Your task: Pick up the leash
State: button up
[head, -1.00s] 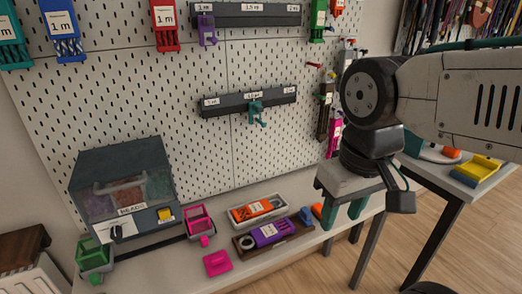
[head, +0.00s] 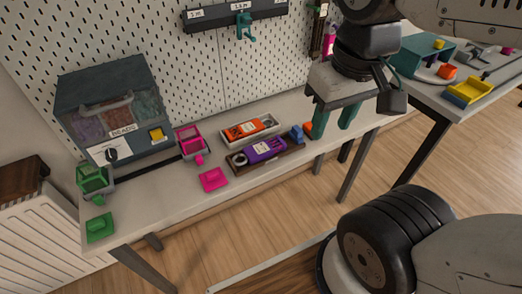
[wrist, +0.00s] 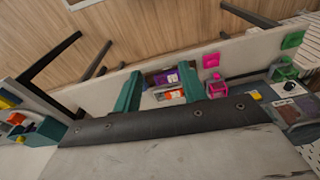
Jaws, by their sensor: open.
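Two bundled, labelled items lie on the bench, and I cannot tell which is the leash. The orange one (head: 246,129) is in a pale tray (head: 277,122). The purple one (head: 265,147) is in a dark brown tray (head: 294,156) in front of it. My gripper (head: 334,121) has teal fingers, open and empty, to the right of both trays near the bench's right part. In the wrist view, the purple bundle (wrist: 165,78) and the orange bundle (wrist: 170,94) show between the spread fingers of my gripper (wrist: 168,88), farther off.
A small blue piece (head: 297,132) and an orange piece (head: 308,129) sit between trays and gripper. Left are a bead box (head: 115,105), pink holder (head: 190,139), pink pad (head: 214,180) and green holder (head: 93,180). A pegboard (head: 210,70) stands behind; another table (head: 430,92) is at right.

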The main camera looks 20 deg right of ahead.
dwell(0.4)
jog(key=o, duration=0.6)
jog(key=shift+o, duration=1)
jog(key=shift+w+f+g, duration=0.15)
jog(key=shift+f+g, duration=0.15)
jog(key=shift+f, duration=0.05)
jog(key=n+g, duration=0.1)
jog(key=n, duration=1.7)
send_over(259, 148)
jog(key=f, duration=2.2)
jog(key=shift+s+a+f, duration=0.1)
jog(key=shift+s+f, duration=0.1)
jog(key=shift+s, duration=0.15)
jog(key=shift+w, duration=0.15)
jog(key=shift+f+n, duration=0.4)
jog(key=shift+f, duration=0.15)
jog(key=shift+w+f, duration=0.1)
jog(key=shift+f, duration=3.25)
